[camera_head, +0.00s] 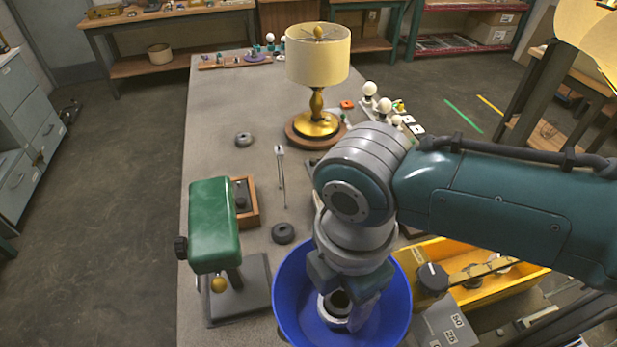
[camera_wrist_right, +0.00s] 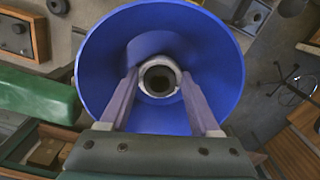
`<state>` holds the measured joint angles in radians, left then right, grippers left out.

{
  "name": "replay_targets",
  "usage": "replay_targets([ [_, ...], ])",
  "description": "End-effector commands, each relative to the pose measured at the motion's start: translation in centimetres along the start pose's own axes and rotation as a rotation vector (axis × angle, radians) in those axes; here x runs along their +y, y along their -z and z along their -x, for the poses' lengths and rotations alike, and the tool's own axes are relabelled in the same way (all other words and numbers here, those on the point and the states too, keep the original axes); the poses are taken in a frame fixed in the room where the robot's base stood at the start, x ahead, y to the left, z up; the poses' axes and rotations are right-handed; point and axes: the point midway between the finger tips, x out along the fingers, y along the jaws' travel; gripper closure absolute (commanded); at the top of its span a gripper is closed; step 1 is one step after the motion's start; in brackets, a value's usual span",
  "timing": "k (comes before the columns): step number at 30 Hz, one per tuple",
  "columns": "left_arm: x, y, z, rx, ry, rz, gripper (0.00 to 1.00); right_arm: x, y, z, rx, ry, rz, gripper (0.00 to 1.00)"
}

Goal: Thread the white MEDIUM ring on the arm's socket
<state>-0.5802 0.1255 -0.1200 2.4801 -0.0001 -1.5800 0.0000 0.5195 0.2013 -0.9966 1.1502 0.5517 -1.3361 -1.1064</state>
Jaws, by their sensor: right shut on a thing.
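My right gripper (camera_head: 345,305) points down into the blue bowl (camera_head: 285,295). It is shut on a whitish ring (camera_head: 329,311) with a dark opening. In the right wrist view the fingertips lie on either side of the ring (camera_wrist_right: 160,62), which shows against the inside of the blue bowl (camera_wrist_right: 215,60). I cannot tell whether the ring touches the bowl's floor. I cannot make out the arm's socket for certain in either view. My left gripper is not in view.
A green-headed press (camera_head: 214,222) stands left of the bowl, and a yellow bin (camera_head: 515,281) is to its right. A lamp (camera_head: 318,58) stands farther back. Dark rings (camera_head: 283,233) and a wrench-like tool (camera_head: 281,170) lie on the grey table (camera_head: 215,120), whose left-middle part is mostly clear.

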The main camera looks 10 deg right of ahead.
Motion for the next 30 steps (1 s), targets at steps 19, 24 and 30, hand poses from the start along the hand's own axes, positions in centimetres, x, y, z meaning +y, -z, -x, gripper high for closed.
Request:
replay_targets([
  [19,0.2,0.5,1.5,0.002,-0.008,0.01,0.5,-0.4,0.0,-0.1,-0.002,0.008,-0.382,1.0],
  [24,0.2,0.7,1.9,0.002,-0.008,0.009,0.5,-0.4,0.0,-0.2,-0.002,0.008,-0.582,1.0],
  [30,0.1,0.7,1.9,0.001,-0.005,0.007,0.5,-0.4,0.0,-0.4,-0.003,0.007,-0.623,1.0],
])
